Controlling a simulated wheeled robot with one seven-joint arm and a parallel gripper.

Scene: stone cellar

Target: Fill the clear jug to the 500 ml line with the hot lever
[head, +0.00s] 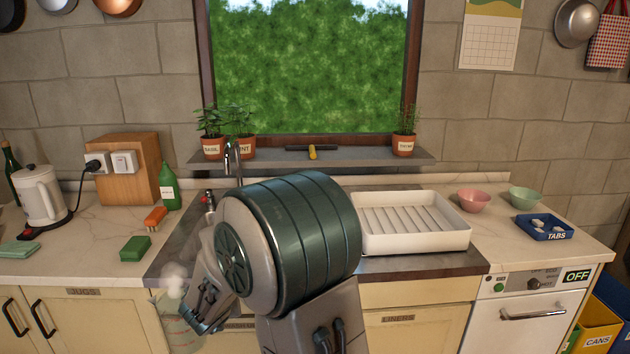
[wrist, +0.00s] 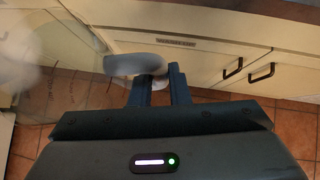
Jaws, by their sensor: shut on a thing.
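My gripper (head: 200,318) is low in front of the sink counter, left of my large arm link. In the wrist view my gripper (wrist: 158,80) is shut on the pale handle (wrist: 135,64) of the clear jug (wrist: 62,85). The jug also shows in the head view (head: 178,328), in front of the cabinet doors, with white steam (head: 173,278) above it. Its markings are too faint to read, and its fill level cannot be told. The tap (head: 232,155) stands behind the sink, and a lever with a red top (head: 209,200) shows beside it. My arm hides most of the sink.
A white drying rack (head: 430,245) stands right of the sink. A green sponge (head: 135,248), an orange item (head: 155,217), a green bottle (head: 169,186) and a white kettle (head: 41,196) are on the left counter. Cabinet fronts (head: 90,315) are close to the jug.

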